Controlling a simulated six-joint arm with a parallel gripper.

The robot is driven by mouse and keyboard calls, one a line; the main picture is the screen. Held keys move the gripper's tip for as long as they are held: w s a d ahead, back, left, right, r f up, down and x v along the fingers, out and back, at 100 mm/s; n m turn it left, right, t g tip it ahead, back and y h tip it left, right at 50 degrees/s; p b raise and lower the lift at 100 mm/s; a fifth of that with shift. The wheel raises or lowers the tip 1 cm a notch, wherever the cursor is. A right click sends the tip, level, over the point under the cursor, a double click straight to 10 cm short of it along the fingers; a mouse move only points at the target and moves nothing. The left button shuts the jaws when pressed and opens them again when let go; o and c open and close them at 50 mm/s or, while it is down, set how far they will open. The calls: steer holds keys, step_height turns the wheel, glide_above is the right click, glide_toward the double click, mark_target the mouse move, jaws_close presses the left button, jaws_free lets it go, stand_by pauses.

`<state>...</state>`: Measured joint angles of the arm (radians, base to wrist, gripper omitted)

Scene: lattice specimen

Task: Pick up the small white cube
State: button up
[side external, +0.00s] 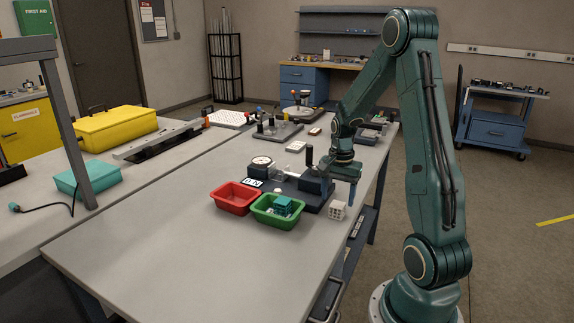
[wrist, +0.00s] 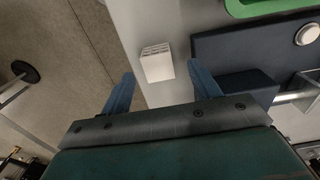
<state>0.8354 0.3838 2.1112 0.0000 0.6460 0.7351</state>
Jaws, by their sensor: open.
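The small white cube (side external: 337,210) has a lattice-like face with holes. It sits on the table near its right edge, to the right of the green tray. In the wrist view the cube (wrist: 156,63) lies ahead of my gripper (wrist: 157,78), roughly between the lines of the two blue fingers. My gripper (side external: 342,194) is open and empty, and in the side view it is above and slightly behind the cube. The cube appears apart from both fingers.
The green tray (side external: 262,219) holds teal pieces, beside a red tray (side external: 232,209). A dark fixture base (side external: 312,203) with an upright post stands close to the cube's left. The table edge (wrist: 124,50) is close to the cube. The table's front (side external: 180,255) is clear.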

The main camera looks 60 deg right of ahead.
mark_target(338, 204)
steer(key=shift+s+f, duration=0.1)
steer(key=shift+f, duration=1.75)
steer(key=c, duration=1.1)
